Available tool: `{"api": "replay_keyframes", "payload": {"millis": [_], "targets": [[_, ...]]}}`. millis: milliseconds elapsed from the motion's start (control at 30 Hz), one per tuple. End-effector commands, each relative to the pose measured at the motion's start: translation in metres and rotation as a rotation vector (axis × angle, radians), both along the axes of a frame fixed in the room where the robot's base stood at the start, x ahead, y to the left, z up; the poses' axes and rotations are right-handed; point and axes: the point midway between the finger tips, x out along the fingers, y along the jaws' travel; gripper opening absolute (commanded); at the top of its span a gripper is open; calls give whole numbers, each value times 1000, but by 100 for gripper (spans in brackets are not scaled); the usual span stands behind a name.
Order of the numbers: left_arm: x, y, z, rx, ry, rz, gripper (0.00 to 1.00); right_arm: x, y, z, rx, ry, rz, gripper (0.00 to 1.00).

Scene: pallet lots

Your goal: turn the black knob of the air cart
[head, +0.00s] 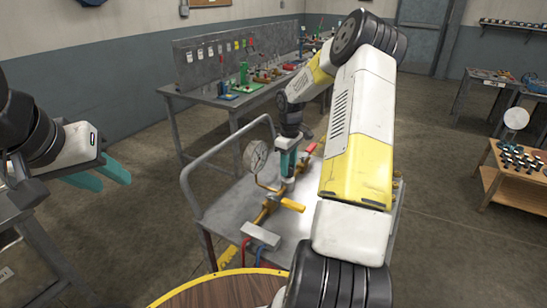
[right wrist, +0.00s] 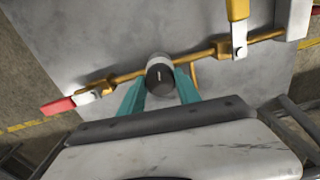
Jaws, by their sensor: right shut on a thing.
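The air cart (head: 225,208) stands in front of me, with a grey top and a brass pipe along it. In the right wrist view the black knob (right wrist: 160,76) sits on the pipe, with a light mark on its face. My right gripper (head: 288,163) points down over the cart. In the right wrist view its teal fingers (right wrist: 160,92) are shut on the black knob, one on each side. The fingers hide the knob in the head view. My left gripper (head: 103,177) is at the left, away from the cart, with its teal fingers apart and empty.
A pressure gauge (head: 255,155), a yellow lever (head: 292,205) and a red lever (head: 310,149) are close to the right gripper. The cart's rail (head: 225,150) rises at its far left. A long workbench (head: 225,97) stands behind. The floor to the left is clear.

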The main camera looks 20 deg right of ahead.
Motion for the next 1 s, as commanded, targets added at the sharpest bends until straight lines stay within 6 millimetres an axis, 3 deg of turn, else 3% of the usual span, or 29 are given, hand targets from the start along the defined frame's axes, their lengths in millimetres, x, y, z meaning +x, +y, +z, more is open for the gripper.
{"api": "replay_keyframes", "payload": {"millis": [600,1000], "targets": [[0,0,0,0,0,0,37,1,0,1,-1,-3,-561,0],[0,0,0,0,0,0,37,1,0,1,-1,-3,-776,0]]}}
